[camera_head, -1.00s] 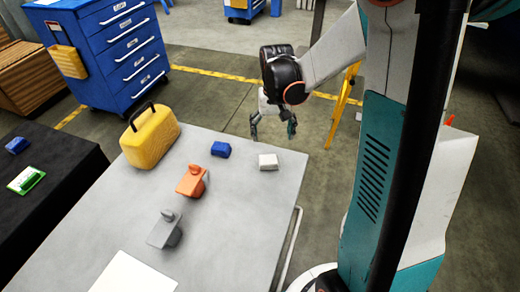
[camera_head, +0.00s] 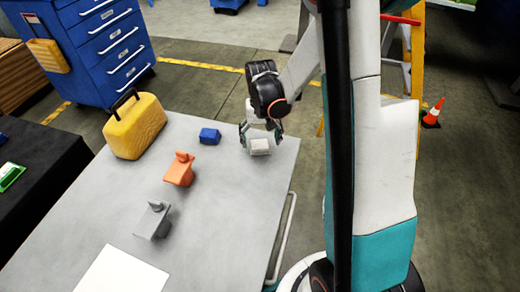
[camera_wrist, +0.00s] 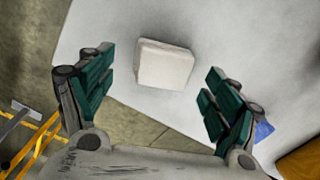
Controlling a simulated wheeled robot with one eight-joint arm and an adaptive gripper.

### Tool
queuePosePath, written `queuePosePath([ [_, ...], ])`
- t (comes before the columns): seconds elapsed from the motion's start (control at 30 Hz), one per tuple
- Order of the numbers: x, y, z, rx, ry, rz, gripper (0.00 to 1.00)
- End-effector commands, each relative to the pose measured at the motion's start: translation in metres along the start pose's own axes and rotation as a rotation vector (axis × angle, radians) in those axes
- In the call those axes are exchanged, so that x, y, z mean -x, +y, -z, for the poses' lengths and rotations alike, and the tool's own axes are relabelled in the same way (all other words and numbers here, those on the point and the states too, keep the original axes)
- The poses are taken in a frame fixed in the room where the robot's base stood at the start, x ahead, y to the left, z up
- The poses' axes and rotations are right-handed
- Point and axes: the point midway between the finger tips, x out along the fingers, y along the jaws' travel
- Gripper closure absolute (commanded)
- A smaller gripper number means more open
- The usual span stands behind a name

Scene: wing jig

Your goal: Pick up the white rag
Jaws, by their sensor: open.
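The white rag (camera_head: 260,147) is a small folded block lying near the far right corner of the grey table. It also shows in the wrist view (camera_wrist: 164,64), ahead of and between the two fingers. My gripper (camera_head: 261,136) is open over the table's far right corner, close to the rag. In the wrist view, my gripper (camera_wrist: 153,97) has its green-padded fingers spread wide with nothing between the pads. The rag looks a little beyond the fingertips; I see no contact.
On the grey table (camera_head: 225,225) stand a blue block (camera_head: 210,136), an orange object (camera_head: 181,169), a grey object (camera_head: 154,221), a yellow case (camera_head: 135,125) and a white sheet (camera_head: 122,272). A blue drawer cabinet (camera_head: 100,50) stands behind. A yellow ladder (camera_head: 421,60) is at the right.

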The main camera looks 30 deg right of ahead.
Motion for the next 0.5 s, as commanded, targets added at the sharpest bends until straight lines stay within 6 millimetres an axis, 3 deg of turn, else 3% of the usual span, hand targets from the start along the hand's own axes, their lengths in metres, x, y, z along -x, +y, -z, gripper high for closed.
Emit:
queuePosePath([
  [0.03,-0.013,-0.002,0.001,0.001,0.0,0.0,0.18],
  [0.2,-0.033,-0.003,0.002,0.0,0.0,0.0,0.18],
  [0.43,-0.033,-0.003,0.001,0.0,0.0,0.0,0.18],
  [0.47,-0.033,-0.003,0.001,0.0,0.0,0.0,0.21],
  [0.5,-0.033,-0.003,0.001,0.0,0.0,0.0,0.3],
])
